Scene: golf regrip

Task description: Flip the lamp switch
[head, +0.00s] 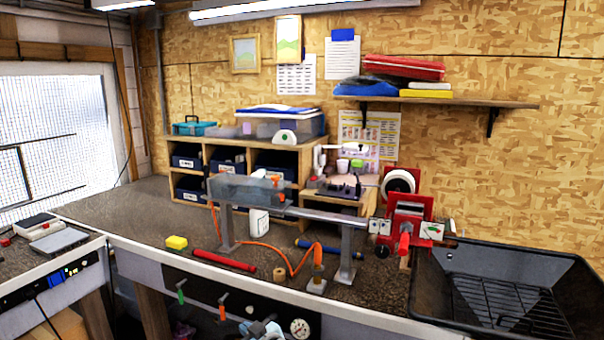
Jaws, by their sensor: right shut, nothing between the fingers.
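A small white desk lamp (320,158) stands on the low wooden shelf unit near the back wall, with its arm reaching right to a head. Its switch is too small to make out. My right gripper (262,329) shows low at the bottom edge, in front of the bench and below its top. It is shut and empty, well apart from the lamp. My left gripper is not in view.
A metal tube on two posts (347,252) and a red vise (408,212) stand between the bench front and the lamp. A black tray (440,285) is right.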

